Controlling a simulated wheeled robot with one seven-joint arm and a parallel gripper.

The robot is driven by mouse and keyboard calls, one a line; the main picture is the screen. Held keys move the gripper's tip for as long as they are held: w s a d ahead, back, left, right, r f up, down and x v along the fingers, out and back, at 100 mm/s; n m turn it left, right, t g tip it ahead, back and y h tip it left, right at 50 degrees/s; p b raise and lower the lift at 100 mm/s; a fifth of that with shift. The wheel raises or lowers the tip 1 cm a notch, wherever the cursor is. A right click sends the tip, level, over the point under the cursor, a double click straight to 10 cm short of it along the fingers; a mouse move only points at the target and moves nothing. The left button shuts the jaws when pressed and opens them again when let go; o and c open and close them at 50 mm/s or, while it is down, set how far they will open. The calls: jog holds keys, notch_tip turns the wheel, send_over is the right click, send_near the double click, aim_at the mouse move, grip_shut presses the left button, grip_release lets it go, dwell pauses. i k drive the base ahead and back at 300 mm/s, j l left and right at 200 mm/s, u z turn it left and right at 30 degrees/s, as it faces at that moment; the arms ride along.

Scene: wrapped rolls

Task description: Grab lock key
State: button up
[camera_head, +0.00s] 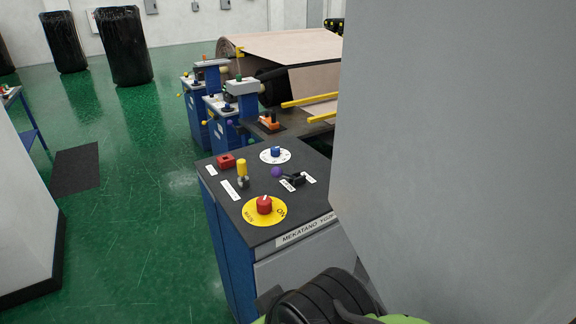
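A control console (235,206) with a dark top and blue sides stands in the middle of the view. On its top are a red knob on a yellow disc (264,205), a blue knob on a white disc (275,153), a small red block (226,161), a yellow-topped upright piece (241,168), a purple ball (277,172) and a small black piece (296,179) between white labels. I cannot tell for certain which is the lock key. My gripper's fingers are not in view; only black and green parts of my arm show at the bottom edge.
A large grey panel (450,150) blocks the right side. Behind the console are blue machine stands (225,125) and a wide roll of sheet material (290,47). Black-wrapped rolls (124,45) stand at the back left. Green floor left of the console is open, with a dark mat (76,169).

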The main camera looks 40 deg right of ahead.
aim_at(241, 163)
jog(key=z, duration=0.65)
jog(key=i+j+u, duration=0.7)
jog(key=i, duration=0.2)
